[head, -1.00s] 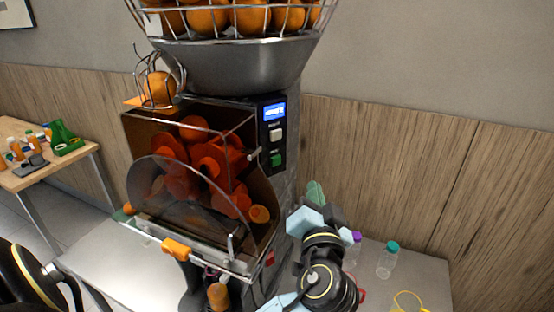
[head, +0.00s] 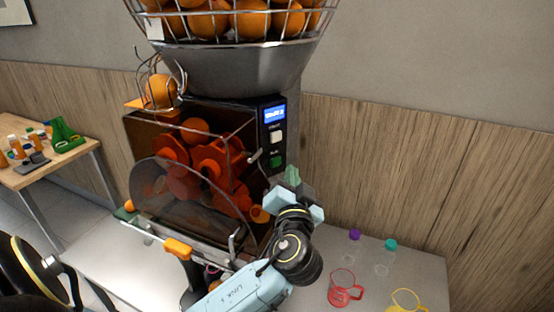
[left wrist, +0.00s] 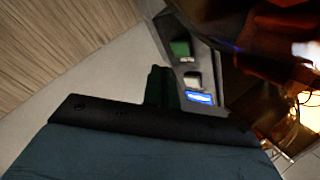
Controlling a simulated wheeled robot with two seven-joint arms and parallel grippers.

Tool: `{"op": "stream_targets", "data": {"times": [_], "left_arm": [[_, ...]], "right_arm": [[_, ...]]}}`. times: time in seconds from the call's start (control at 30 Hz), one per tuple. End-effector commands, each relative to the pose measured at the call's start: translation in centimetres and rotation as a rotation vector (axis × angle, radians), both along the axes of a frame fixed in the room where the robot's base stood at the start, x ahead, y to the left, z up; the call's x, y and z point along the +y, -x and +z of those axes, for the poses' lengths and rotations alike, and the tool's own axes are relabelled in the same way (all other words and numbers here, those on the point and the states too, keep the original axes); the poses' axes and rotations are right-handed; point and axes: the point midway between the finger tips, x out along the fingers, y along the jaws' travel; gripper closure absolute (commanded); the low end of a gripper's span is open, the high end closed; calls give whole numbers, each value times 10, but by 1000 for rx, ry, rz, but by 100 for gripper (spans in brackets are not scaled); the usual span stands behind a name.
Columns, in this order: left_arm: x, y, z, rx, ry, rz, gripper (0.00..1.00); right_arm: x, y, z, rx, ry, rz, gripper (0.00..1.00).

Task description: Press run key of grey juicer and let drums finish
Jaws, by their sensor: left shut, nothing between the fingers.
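The grey juicer (head: 225,68) stands on the table with orange drums (head: 205,160) behind its clear cover. Its side panel has a blue lit display (head: 274,114), a white key (head: 276,136) and a green key (head: 277,160); the labels are too small to read. My left gripper (head: 292,175) is shut and empty, just below and right of the green key, apart from it. In the left wrist view the shut green fingertips (left wrist: 160,84) point toward the panel, with the green key (left wrist: 180,48), white key (left wrist: 192,80) and display (left wrist: 199,97) beyond. My right gripper is not in view.
A wire basket of oranges (head: 250,20) tops the juicer. A red cup (head: 343,290), a yellow cup (head: 405,300), a purple-capped bottle (head: 354,245) and a teal-capped bottle (head: 386,258) stand right of my arm. A wooden side table (head: 55,172) is at the left.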

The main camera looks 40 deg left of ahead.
Motion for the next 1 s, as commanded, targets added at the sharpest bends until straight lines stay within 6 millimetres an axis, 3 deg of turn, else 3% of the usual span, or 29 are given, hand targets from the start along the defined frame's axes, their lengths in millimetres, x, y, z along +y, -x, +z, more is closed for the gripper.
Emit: {"op": "stream_targets", "data": {"times": [0.3, 1.0], "left_arm": [[18, -5, -1, 1, 1, 0, 100], [18, -5, -1, 0, 1, -1, 100]], "right_arm": [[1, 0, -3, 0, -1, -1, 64], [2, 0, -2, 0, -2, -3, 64]]}}
